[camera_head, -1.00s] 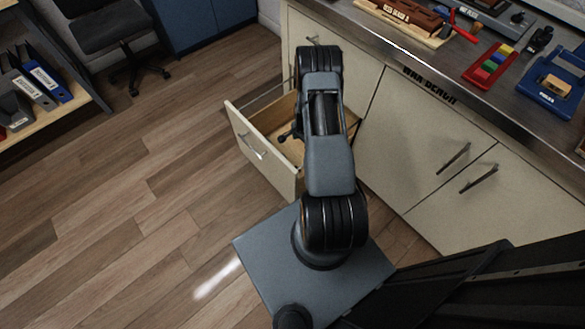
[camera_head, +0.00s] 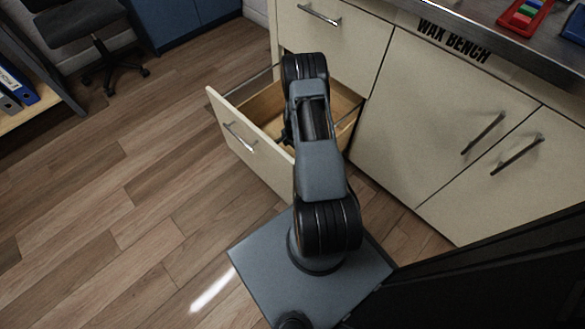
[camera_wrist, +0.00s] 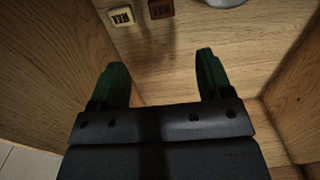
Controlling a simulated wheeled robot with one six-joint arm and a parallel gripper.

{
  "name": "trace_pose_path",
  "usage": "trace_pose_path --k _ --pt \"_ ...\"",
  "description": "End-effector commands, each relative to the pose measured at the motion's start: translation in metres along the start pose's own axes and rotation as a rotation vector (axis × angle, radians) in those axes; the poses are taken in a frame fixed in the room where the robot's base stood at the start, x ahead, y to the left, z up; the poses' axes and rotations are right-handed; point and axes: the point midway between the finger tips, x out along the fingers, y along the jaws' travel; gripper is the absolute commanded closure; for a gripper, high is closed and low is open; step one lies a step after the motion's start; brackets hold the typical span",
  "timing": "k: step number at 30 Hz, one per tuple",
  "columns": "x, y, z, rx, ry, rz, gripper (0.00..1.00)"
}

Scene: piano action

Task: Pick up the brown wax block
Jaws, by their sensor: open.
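In the wrist view a brown wax block (camera_wrist: 161,9) with dark lettering lies on the wooden drawer bottom near the top edge. A yellow wax block (camera_wrist: 122,17), also lettered, lies just left of it. My gripper (camera_wrist: 158,72) is open, its two green fingers apart with nothing between them. The fingers are inside the drawer and short of both blocks. In the head view the open drawer (camera_head: 238,134) shows, with my arm over it. The blocks and my gripper's fingers are hidden there.
A round grey metal object (camera_wrist: 225,2) is cut off at the wrist view's top, right of the brown block. Wooden drawer walls (camera_wrist: 40,70) stand at both sides. Cabinet doors (camera_head: 440,110) stand right of the drawer, and the wood floor (camera_head: 110,210) at left is clear.

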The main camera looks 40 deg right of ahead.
Motion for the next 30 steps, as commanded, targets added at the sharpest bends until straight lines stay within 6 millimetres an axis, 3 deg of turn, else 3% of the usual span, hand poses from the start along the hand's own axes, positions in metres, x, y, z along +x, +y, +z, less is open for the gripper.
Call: trace_pose_path --k 1,9,13,23,30 --pt "0.013 0.001 0.0 0.001 -0.001 0.002 0.28" --pt "0.06 0.001 0.0 0.001 -0.001 0.001 0.28" --pt "0.074 0.0 0.0 0.001 0.0 0.001 0.28" --pt "0.089 0.0 -0.001 0.001 0.0 0.001 0.28" --pt "0.121 -0.003 -0.002 0.001 -0.001 0.001 0.28"
